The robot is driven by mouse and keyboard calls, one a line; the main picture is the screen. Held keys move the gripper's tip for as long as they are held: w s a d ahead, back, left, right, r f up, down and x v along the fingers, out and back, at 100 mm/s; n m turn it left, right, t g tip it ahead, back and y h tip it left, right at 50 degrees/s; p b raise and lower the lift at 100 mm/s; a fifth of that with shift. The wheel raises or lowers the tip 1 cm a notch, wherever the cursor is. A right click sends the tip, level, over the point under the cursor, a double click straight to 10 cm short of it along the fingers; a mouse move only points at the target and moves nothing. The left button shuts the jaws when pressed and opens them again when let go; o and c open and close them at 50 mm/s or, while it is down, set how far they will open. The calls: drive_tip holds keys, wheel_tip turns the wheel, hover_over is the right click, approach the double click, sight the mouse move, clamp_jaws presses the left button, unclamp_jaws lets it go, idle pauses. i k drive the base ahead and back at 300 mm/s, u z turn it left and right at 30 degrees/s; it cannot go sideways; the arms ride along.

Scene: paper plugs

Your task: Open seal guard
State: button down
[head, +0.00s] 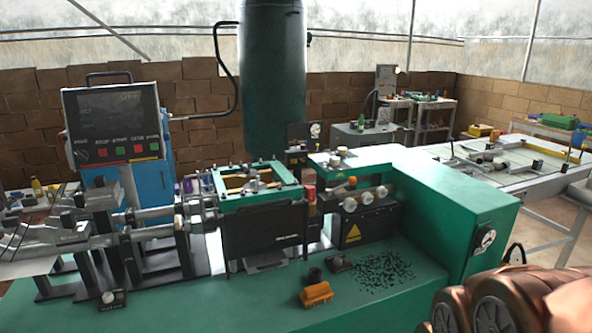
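A green machine (400,285) fills the front of the head view. Near its middle a dark, flat guard panel (264,232) with small pale lettering hangs upright below a green rectangular frame (256,198). Its lower edge is near a grey metal plate. To its right is a dark block (362,230) with a yellow warning triangle and round pale knobs. I cannot tell for certain which of these parts is the seal guard. Copper-coloured links of my arm show at the bottom right. My gripper is not in view.
An orange brush-like block (317,296) and dark scraps (384,272) lie on the green bed. A control screen (115,122) stands at the left, with metal rods and rails below it. A tall dark green cylinder (273,80) rises behind. A white table (520,175) is at the right.

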sight(249, 231)
drive_tip(key=u, duration=0.5)
drive_tip(key=k, duration=0.6)
drive_tip(key=u, duration=1)
drive_tip(key=i, duration=1.35)
drive_tip(key=z, duration=0.7)
